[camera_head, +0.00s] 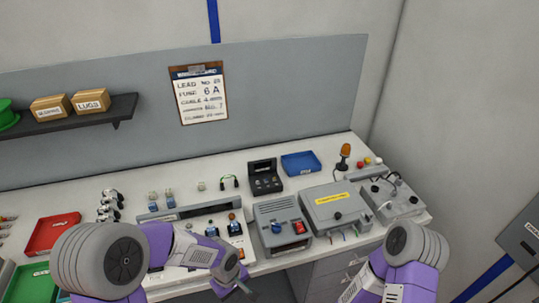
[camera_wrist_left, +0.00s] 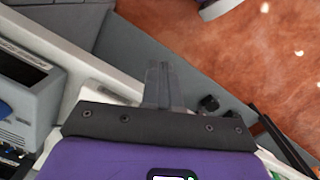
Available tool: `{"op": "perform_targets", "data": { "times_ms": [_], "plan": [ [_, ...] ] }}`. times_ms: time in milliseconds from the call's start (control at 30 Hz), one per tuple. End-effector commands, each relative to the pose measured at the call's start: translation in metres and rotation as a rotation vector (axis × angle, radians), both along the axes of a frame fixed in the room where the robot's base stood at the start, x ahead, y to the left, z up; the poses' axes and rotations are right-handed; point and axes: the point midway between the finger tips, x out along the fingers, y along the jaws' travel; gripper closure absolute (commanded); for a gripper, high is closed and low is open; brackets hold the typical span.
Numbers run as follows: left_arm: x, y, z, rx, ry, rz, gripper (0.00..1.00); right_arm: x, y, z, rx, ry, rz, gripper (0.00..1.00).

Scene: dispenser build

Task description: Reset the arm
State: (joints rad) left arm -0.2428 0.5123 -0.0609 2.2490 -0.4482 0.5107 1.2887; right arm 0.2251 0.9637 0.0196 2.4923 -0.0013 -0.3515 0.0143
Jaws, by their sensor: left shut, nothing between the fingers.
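My left arm comes in from the lower left of the head view. Its gripper (camera_head: 243,286) is in front of the bench's front edge, beside the grey device with a blue and a red control (camera_head: 283,225). In the left wrist view the left gripper's fingers (camera_wrist_left: 160,82) are together with nothing between them. They point out past the bench edge, over the reddish floor. My right arm shows at the lower right of the head view, but its gripper is outside the picture.
The white bench (camera_head: 150,187) holds a red tray (camera_head: 54,234), a green tray (camera_head: 28,284), a blue tray (camera_head: 301,163), a black case (camera_head: 265,177) and a grey box with a yellow label (camera_head: 335,208). A shelf (camera_head: 75,115) with boxes and a clipboard (camera_head: 198,95) are behind.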

Motion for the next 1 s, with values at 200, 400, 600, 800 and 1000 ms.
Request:
{"op": "perform_targets", "data": {
  "times_ms": [200,400,600,800,1000],
  "plan": [
    [-0.018,-0.006,-0.060,-0.112,0.014,-0.114,1.00,0.001,0.000,-0.016,0.000,-0.002,0.000,0.38],
    [-0.043,-0.010,-0.131,-0.234,-0.027,-0.238,1.00,0.001,0.000,-0.037,0.000,-0.001,0.000,0.38],
    [-0.072,-0.005,-0.194,-0.278,-0.120,-0.358,1.00,0.001,0.000,-0.056,0.000,-0.002,-0.001,0.38],
    [-0.086,0.001,-0.218,-0.260,-0.171,-0.423,1.00,0.001,0.000,-0.062,0.000,-0.001,0.000,0.38],
    [-0.087,0.002,-0.219,-0.254,-0.180,-0.436,1.00,0.001,0.000,-0.062,0.000,-0.001,0.000,0.38]
  ]
}}
